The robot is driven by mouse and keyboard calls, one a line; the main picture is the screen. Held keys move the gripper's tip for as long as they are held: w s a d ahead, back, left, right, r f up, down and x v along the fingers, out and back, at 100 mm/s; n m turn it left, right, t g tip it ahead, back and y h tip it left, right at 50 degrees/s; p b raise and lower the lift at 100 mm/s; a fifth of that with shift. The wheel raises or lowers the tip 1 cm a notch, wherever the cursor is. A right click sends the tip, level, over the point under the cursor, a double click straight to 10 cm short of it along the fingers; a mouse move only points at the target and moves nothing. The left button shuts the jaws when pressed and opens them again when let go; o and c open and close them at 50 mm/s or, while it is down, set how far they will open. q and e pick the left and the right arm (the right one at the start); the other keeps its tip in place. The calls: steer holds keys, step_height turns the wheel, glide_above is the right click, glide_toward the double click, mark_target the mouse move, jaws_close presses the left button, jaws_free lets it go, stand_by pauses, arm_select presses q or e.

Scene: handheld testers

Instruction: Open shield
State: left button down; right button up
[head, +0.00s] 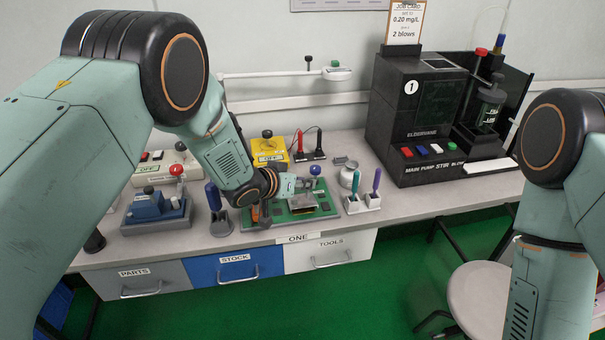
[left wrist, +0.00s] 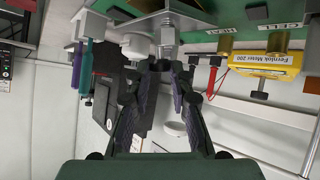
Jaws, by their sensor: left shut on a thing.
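The shield (head: 303,203) is a grey metal piece on a green board (head: 328,211) at the middle of the bench. It appears as a bright metal plate (left wrist: 185,18) with a metal post in the left wrist view. My left gripper (head: 287,187) is at the board's upper left part, beside the shield. In the left wrist view its two fingers (left wrist: 167,66) are closed on the end of the metal post. The fingertips are small and partly hidden in the head view, and I cannot tell how far the shield is raised. My right gripper is out of view.
A yellow meter (head: 270,150) stands behind the board. A blue-handled tool (head: 213,196) stands left, and a tool holder (head: 362,203) stands right. A blue fixture (head: 152,207) is farther left. A black tester (head: 412,115) fills the back right. The bench's front edge is near the board.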

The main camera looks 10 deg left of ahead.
arm_select(q)
steer(key=shift+w+a+r+n+g+p, duration=0.2)
steer(key=shift+w+r+n+g+p, duration=0.35)
steer(key=shift+p, duration=1.1)
steer(key=shift+w+a+f+g+p, duration=0.1)
steer(key=shift+w+f+g+p, duration=0.2)
steer(key=shift+g+p, duration=0.35)
steer(key=shift+w, duration=0.1)
steer(key=shift+w+a+n+g+h, duration=0.15)
steer(key=shift+n+g+h, duration=0.15)
steer(key=shift+g, duration=0.2)
steer(key=c, duration=1.2)
jaws_free()
steer(key=v, duration=1.2)
